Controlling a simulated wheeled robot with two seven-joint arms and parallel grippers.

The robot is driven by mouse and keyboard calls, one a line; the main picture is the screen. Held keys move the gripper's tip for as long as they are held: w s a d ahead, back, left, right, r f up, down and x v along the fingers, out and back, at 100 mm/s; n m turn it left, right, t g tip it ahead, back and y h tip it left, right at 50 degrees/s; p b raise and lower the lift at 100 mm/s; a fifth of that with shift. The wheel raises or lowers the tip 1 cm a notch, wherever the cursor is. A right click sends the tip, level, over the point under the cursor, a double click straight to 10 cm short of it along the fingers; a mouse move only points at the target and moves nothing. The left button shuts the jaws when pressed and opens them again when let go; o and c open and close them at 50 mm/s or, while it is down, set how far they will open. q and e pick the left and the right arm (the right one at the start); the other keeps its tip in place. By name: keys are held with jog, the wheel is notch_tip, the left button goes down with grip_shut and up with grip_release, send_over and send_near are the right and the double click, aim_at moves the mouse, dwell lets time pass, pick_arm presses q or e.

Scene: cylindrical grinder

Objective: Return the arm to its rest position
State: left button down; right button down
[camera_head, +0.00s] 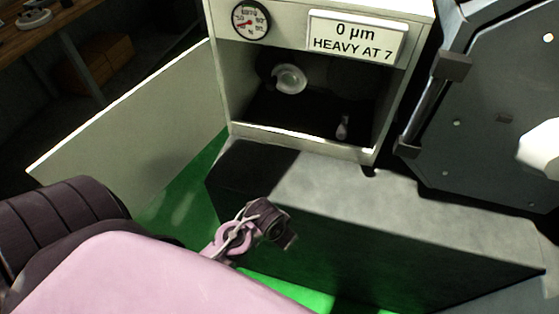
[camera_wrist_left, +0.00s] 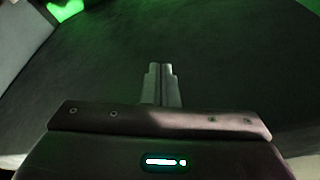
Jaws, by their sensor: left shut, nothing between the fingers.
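My left gripper (camera_head: 287,238) is at the lower middle of the head view, in front of the dark side of a grey block. In the left wrist view its two fingers (camera_wrist_left: 161,84) are together with nothing between them. Behind them is only a dark plain surface. A large pink part of my own arm covers the lower left of the head view. My right gripper is not seen.
A pale cabinet (camera_head: 221,78) stands open, its door (camera_head: 130,120) swung left. Its dial (camera_head: 251,20) and sign (camera_head: 356,38) read "0 µm HEAVY AT 7". The grey block (camera_head: 400,215) stands in front. A dark machine panel (camera_head: 495,110) is right. Green floor (camera_head: 180,190) shows left.

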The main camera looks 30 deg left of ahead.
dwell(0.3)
pick_arm(q)
jog(key=s+a+f+g, duration=0.1)
jog(key=s+f, duration=0.4)
jog(key=f, duration=0.5)
jog(key=s+f, duration=0.4)
jog(key=f, duration=0.5)
jog(key=s+a+f+g, duration=0.1)
jog(key=s+f, duration=0.4)
jog(key=f, duration=0.5)
jog(key=s+a+f, duration=0.2)
jog(key=s+f, duration=0.3)
jog(key=s, duration=0.4)
jog(key=shift+s+f, duration=0.3)
jog(key=shift+s, duration=0.05)
